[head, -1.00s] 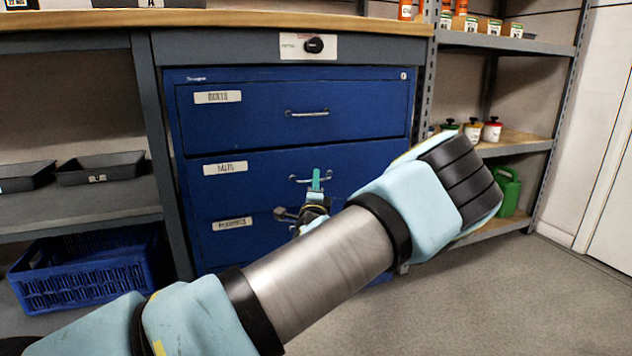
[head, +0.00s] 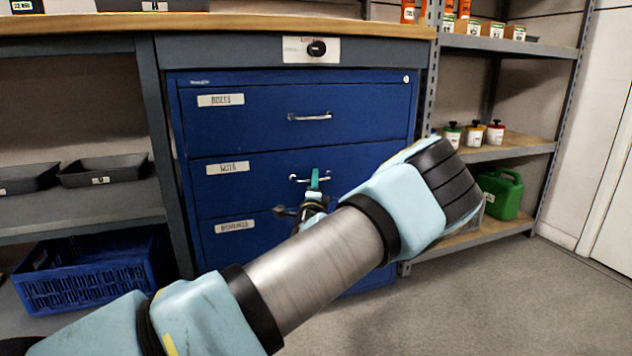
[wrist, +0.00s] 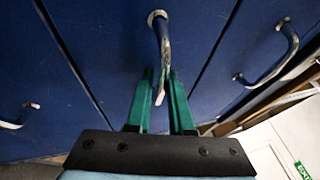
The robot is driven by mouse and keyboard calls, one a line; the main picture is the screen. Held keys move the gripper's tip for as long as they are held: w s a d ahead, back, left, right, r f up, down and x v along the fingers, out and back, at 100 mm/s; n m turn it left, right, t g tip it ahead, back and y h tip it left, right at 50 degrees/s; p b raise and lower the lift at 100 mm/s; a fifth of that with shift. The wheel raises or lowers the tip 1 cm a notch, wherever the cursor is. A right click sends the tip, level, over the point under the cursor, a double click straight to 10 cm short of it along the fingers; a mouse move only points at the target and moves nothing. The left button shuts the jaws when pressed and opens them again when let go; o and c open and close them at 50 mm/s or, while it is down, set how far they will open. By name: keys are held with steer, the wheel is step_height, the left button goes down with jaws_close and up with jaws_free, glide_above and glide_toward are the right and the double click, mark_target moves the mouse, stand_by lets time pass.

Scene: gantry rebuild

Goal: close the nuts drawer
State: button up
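The nuts drawer (head: 265,188) is the middle of three blue drawers in the cabinet. Its label is at the upper left, and its front looks flush or nearly flush with the others. Its metal handle (head: 299,180) also shows in the wrist view (wrist: 160,27). My gripper (head: 315,178) is at this handle, its green fingers (wrist: 161,78) on either side of the bar. The fingers sit close against the bar and look shut on it. My forearm hides the lower right of the cabinet.
The bolts drawer (head: 265,115) above and the bottom drawer (head: 235,250) look closed. Shelves with black trays (head: 105,170) and a blue crate (head: 85,277) stand at left. A shelf with a green can (head: 503,194) is at right. Grey floor (head: 520,300) is clear at right.

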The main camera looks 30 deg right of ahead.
steer(key=o, duration=0.3)
steer(key=shift+o, duration=0.2)
steer(key=p+v, duration=0.3)
steer(key=v, duration=0.7)
steer(key=shift+s+a, duration=0.25)
steer(key=shift+s, duration=0.1)
